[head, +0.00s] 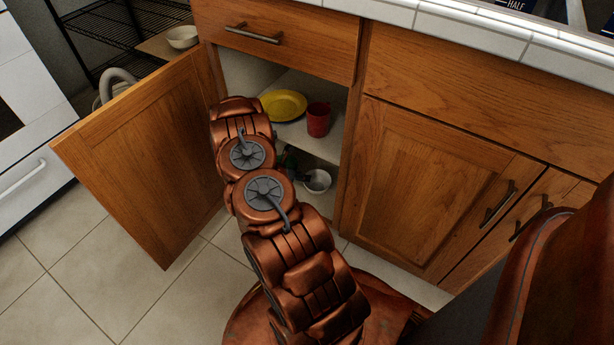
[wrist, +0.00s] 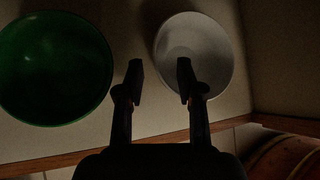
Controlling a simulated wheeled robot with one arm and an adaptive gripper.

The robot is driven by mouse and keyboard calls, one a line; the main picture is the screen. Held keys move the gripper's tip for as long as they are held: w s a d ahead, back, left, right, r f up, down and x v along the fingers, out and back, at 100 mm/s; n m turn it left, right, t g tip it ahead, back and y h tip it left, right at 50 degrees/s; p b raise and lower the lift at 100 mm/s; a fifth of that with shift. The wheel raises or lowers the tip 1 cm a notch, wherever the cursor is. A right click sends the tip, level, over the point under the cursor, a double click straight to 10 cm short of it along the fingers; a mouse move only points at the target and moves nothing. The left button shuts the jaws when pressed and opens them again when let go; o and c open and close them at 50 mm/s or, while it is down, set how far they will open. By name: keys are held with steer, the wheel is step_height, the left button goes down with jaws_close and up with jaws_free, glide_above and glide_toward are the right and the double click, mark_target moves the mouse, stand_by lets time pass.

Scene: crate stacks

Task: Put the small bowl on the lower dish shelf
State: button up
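A small white bowl (head: 317,181) sits on the lower level of the open cabinet, below the shelf with the cup. A whitish bowl, apparently the same one, shows upper right in the wrist view (wrist: 205,40). It rests upright and empty on a pale surface. My gripper (wrist: 160,78) is open and empty. Its right fingertip overlaps the near part of the bowl in the picture, and the left fingertip lies left of the rim. I cannot tell whether they touch. In the head view my arm mostly hides the gripper.
A larger green bowl (wrist: 55,68) is left of my gripper. A yellow plate (head: 284,105) and a red cup (head: 318,120) stand on the cabinet shelf (head: 296,132) above. The open door (head: 150,160) is to the left. Another white bowl (head: 183,37) is at the back left, near a wire rack (head: 120,30).

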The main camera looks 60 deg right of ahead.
steer(key=p+v, duration=0.1)
steer(key=v, duration=0.6)
steer(key=shift+a+r, duration=0.2)
steer(key=shift+a, duration=0.05)
steer(key=shift+w, duration=0.1)
